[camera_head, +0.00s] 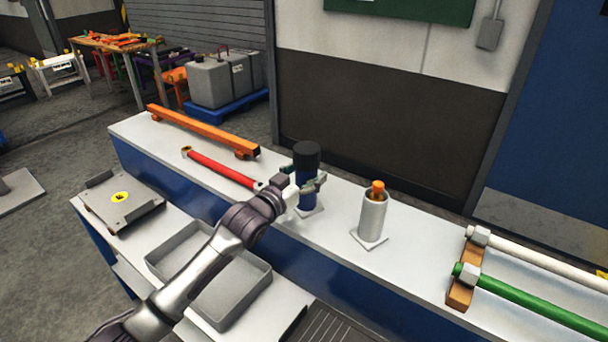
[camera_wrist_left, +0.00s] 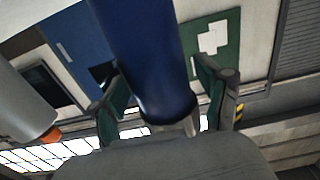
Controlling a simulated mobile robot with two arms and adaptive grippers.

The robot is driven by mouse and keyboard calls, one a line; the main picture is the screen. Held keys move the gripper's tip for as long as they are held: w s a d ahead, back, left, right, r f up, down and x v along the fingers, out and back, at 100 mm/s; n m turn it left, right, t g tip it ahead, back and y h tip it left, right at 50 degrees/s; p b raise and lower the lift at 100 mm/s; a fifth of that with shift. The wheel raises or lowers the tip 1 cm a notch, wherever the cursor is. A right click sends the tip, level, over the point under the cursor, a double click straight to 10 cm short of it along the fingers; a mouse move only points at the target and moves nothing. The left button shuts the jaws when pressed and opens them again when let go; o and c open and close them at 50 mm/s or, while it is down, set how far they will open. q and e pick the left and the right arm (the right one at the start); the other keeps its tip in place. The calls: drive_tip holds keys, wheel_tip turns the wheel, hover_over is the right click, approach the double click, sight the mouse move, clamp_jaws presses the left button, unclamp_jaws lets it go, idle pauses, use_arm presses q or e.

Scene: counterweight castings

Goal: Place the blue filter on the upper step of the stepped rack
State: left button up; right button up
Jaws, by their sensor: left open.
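The blue filter (camera_head: 307,193), a dark blue cylinder with a black top, stands upright on a small white square plate (camera_head: 312,211) on the white upper step (camera_head: 340,240) of the stepped rack. In the left wrist view the blue filter (camera_wrist_left: 145,50) lies between the two spread fingers, with a visible gap on the left side; contact on the right side is hard to tell. My right gripper is not in view.
A grey-white cylinder (camera_head: 372,217) with an orange top stands to the right. A red rod (camera_head: 220,168) and an orange bar (camera_head: 203,130) lie to the left. Green (camera_head: 535,308) and white (camera_head: 545,262) rods lie at right. A grey tray (camera_head: 245,300) sits on the lower step.

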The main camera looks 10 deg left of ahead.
use_arm(q)
drive_tip(key=b+v, duration=0.1)
drive_tip(key=v, duration=1.1)
